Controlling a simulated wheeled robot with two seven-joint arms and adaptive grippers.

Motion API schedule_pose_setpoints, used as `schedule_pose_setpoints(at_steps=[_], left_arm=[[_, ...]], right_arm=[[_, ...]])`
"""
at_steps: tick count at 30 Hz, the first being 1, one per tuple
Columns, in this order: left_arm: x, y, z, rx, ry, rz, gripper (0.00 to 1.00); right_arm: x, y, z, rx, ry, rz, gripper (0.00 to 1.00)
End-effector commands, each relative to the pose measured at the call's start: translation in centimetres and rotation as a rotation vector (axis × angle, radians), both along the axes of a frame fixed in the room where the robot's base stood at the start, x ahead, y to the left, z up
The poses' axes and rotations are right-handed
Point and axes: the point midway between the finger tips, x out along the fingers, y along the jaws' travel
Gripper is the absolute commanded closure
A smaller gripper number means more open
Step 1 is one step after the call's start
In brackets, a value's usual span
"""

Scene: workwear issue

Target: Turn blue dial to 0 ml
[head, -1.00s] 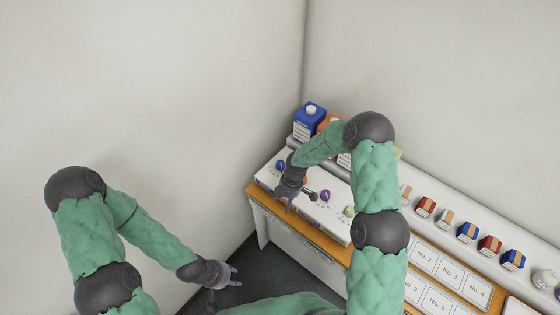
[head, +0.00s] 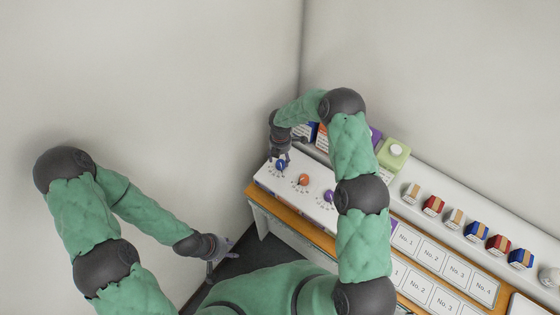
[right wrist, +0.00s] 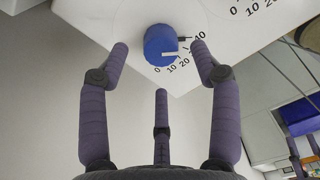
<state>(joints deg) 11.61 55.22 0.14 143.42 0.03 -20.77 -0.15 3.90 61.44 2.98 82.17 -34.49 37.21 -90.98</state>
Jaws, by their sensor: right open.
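The blue dial (head: 281,165) sits at the left end of the white dial panel (head: 262,180). In the right wrist view the blue dial (right wrist: 158,44) has a white mark on its face and a scale from 0 to 40 beside it. I cannot read its setting for certain. My right gripper (head: 280,158) is over the dial in the head view. In the right wrist view its open fingers (right wrist: 160,55) lie on both sides of the dial, apparently apart from it, with a third finger below. My left gripper (head: 228,256) is low at the left, fingers spread and empty.
An orange dial (head: 303,180) and a purple dial (head: 329,196) are further right on the panel. Several coloured boxes line the shelf at right. Walls stand close at left and behind.

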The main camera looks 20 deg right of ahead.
Motion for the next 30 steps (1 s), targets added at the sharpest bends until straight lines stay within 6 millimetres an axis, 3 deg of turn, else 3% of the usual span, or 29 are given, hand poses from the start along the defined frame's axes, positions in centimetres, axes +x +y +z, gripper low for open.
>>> schedule_pose_setpoints(at_steps=[9, 22, 23, 28, 30], left_arm=[[0.0, 0.0, 0.7, 0.000, 0.000, 0.000, 0.60], [0.0, 0.0, 0.8, 0.000, 0.000, 0.000, 0.60], [0.0, 0.0, 0.8, 0.000, 0.000, 0.000, 0.60], [0.0, 0.0, 0.8, 0.000, 0.000, 0.000, 0.60], [0.0, 0.0, 0.8, 0.000, 0.000, 0.000, 0.60]], right_arm=[[0.0, 0.0, -3.9, 0.000, 0.000, -0.003, 0.36], [0.0, 0.0, -4.7, 0.000, -0.001, -0.002, 0.36], [0.0, 0.0, -4.7, 0.000, -0.001, -0.002, 0.42], [0.0, 0.0, -4.7, 0.000, -0.001, -0.002, 0.90], [0.0, 0.0, -4.7, 0.000, -0.001, -0.002, 0.93]])
